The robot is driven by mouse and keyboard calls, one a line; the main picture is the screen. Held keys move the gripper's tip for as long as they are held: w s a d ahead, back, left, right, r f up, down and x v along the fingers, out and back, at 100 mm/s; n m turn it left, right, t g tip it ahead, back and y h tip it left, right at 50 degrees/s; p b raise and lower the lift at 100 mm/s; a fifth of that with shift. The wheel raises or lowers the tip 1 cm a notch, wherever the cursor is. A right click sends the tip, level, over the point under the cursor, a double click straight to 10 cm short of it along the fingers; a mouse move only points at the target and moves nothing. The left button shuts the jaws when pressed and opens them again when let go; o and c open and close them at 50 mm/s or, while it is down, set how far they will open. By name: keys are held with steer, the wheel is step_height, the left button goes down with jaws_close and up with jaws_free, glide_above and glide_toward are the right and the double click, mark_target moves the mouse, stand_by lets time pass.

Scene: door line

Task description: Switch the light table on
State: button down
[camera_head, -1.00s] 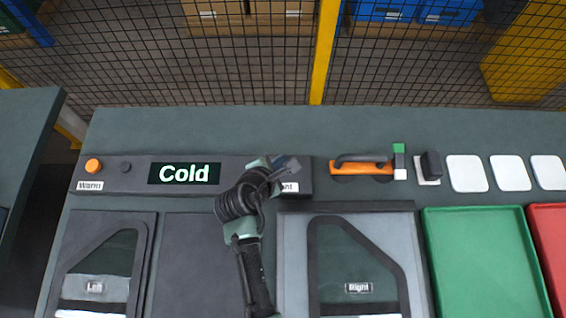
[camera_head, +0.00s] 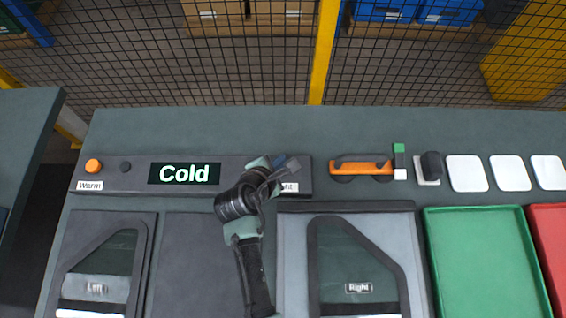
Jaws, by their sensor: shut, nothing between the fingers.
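The light table's dark control bar (camera_head: 134,178) lies along the back of the bench. Its display (camera_head: 184,173) reads "Cold". An orange button (camera_head: 93,166) sits at its left end above a "Warm" label, with a small dark knob (camera_head: 125,167) beside it. A white label (camera_head: 290,187) at the right end is partly hidden; only "ght" shows. My gripper (camera_head: 288,165) is over the right end of the bar, shut and empty. My arm and gripper hide whatever control is there, and I cannot tell whether the fingers touch it.
Door panels marked Left (camera_head: 103,262) and Right (camera_head: 391,251) lie in front. An orange two-cup lifter (camera_head: 362,168), a dark-topped block (camera_head: 431,165) and white pads (camera_head: 468,173) lie right of the bar. A green tray (camera_head: 480,210) and red tray (camera_head: 548,212) stand at right.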

steer(key=shift+f, duration=0.2)
steer(key=shift+f, duration=0.25)
steer(key=shift+f+b, duration=0.35)
steer(key=shift+f, duration=0.2)
stand_by(0.8)
steer(key=shift+r, duration=0.1)
steer(key=shift+r+p, duration=0.9)
steer(key=shift+p, duration=0.2)
step_height(320, 180, up, 5)
steer(key=p, duration=0.5)
steer(key=shift+p, duration=0.3)
